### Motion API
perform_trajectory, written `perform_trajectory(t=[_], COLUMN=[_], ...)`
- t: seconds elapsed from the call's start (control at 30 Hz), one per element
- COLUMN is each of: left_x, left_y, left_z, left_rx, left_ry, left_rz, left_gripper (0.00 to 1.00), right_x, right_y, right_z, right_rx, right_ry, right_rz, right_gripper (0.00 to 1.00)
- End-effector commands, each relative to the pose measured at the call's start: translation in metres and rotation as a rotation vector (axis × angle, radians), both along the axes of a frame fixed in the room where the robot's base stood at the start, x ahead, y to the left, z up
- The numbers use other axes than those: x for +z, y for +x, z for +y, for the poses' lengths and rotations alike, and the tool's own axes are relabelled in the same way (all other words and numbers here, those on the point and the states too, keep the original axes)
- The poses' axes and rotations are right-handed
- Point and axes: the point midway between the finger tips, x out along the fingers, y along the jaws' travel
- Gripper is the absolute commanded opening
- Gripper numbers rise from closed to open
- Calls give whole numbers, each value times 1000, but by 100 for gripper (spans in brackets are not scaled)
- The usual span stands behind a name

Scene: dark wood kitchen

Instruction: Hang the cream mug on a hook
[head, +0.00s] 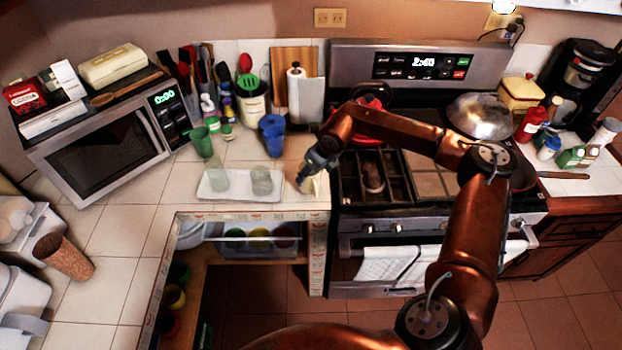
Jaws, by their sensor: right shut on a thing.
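The cream mug (308,185) is at the right end of the white tiled counter, just left of the stove. It is small in the head view and partly hidden by my right gripper (311,175). My right gripper reaches down from above and is shut on the mug. I cannot tell whether the mug touches the counter or is lifted slightly. I cannot make out a hook. My left gripper is not in view.
A pale tray (240,190) with clear glasses lies left of the mug. Blue cups (272,140) stand behind. The stove (425,190) is close on the right. Below the counter, an open shelf (262,255) holds coloured cups. The microwave (105,145) stands left.

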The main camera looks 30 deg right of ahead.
Motion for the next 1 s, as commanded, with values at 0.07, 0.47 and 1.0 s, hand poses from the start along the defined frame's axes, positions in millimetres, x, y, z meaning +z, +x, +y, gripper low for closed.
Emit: perform_trajectory(t=[0.07,0.47,1.0], left_x=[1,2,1], left_y=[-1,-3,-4], left_z=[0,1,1], left_rx=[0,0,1], left_ry=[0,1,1], left_rz=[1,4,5], left_gripper=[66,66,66], right_x=[15,80,102], right_y=[-7,-78,-119], right_z=[5,49,74], right_rx=[4,5,1], right_ry=[0,-3,0], right_rz=[-4,-2,-2], right_gripper=[19,19,19])
